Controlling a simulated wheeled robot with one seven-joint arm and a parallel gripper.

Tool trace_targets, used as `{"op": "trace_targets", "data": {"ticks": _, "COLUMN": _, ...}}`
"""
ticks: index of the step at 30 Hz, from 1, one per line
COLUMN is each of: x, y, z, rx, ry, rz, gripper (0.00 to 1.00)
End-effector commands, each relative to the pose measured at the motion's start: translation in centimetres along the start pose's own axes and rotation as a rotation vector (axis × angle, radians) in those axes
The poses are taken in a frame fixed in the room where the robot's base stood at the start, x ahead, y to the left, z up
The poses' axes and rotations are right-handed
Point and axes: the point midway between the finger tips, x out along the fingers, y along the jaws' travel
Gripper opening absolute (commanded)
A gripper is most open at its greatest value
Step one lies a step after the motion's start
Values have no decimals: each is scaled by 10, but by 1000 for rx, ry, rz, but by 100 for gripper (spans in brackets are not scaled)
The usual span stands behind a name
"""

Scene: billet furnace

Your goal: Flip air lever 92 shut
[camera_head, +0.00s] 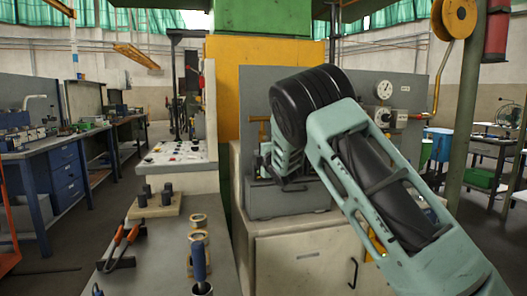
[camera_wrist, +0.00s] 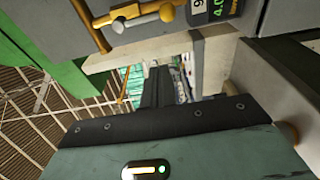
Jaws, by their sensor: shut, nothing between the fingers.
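In the wrist view a brass lever (camera_wrist: 132,14) with a rounded end sits on a brass pipe at the top edge, on a grey panel. My gripper (camera_wrist: 158,78) shows as dark, closed fingers at the middle, holding nothing. The lever lies above the fingers in the picture, apart from them. In the head view a brass fitting (camera_head: 262,128) shows on the grey panel left of my wrist; my arm hides much of that panel and my fingertips.
A dial gauge (camera_head: 384,89) is on the panel's right side. A grey cabinet (camera_head: 300,258) stands below. A bench (camera_head: 160,235) at left holds a blue-handled tool (camera_head: 199,262), rings and dark cylinders. Open floor lies further left.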

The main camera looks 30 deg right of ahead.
Motion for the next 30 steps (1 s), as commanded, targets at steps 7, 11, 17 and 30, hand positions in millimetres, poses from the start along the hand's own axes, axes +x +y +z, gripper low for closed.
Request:
{"op": "trace_targets", "data": {"ticks": 7, "x": 46, "y": 0, "z": 1, "rx": -1, "ry": -1, "rz": -1, "gripper": 0}}
{"op": "trace_targets", "data": {"ticks": 11, "x": 65, "y": 0, "z": 0, "rx": 1, "ry": 0, "rz": 0, "gripper": 0}}
{"op": "trace_targets", "data": {"ticks": 17, "x": 53, "y": 1, "z": 29, "rx": 1, "ry": -3, "rz": -2, "gripper": 0}}
{"op": "trace_targets", "data": {"ticks": 30, "x": 49, "y": 0, "z": 38, "rx": 2, "ry": 0, "rz": -1, "gripper": 0}}
